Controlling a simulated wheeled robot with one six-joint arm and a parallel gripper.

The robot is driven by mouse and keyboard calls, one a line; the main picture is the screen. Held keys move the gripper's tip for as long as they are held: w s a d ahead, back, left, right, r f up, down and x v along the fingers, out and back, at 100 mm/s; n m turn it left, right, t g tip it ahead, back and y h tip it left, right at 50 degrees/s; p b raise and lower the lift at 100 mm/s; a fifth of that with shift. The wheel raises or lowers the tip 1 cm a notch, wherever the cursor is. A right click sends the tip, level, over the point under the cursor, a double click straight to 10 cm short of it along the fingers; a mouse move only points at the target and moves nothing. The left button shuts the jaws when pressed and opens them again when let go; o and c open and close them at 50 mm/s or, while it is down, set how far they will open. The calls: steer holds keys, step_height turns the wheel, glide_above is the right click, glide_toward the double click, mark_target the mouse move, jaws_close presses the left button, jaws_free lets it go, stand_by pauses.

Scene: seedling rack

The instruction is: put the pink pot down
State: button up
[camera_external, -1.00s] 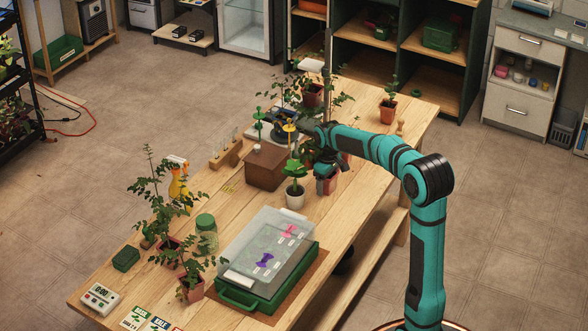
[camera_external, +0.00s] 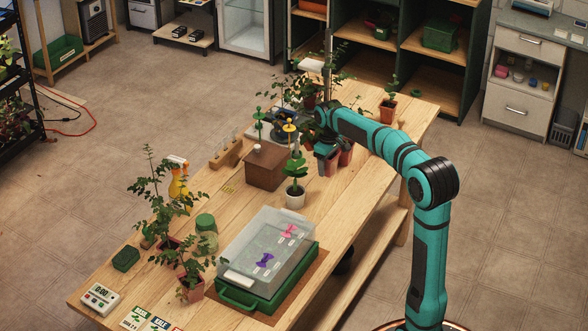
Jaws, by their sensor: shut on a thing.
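My gripper (camera_external: 326,151) is at the end of the teal arm, over the middle of the far half of the wooden table. It is shut on a small pinkish pot (camera_external: 328,168), which hangs upright below it. The fingers and the arm hide part of the pot. I cannot tell whether the pot's base touches the table or is just above it. Another reddish pot (camera_external: 346,156) stands right behind it, partly hidden by the arm.
A terracotta pot (camera_external: 388,111) is at the far right. The wooden table (camera_external: 345,205) is bare to the front right. A green case (camera_external: 258,290) with a clear lid lies nearer.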

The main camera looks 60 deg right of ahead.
steer(key=shift+r, duration=0.95)
steer(key=shift+r, duration=0.1)
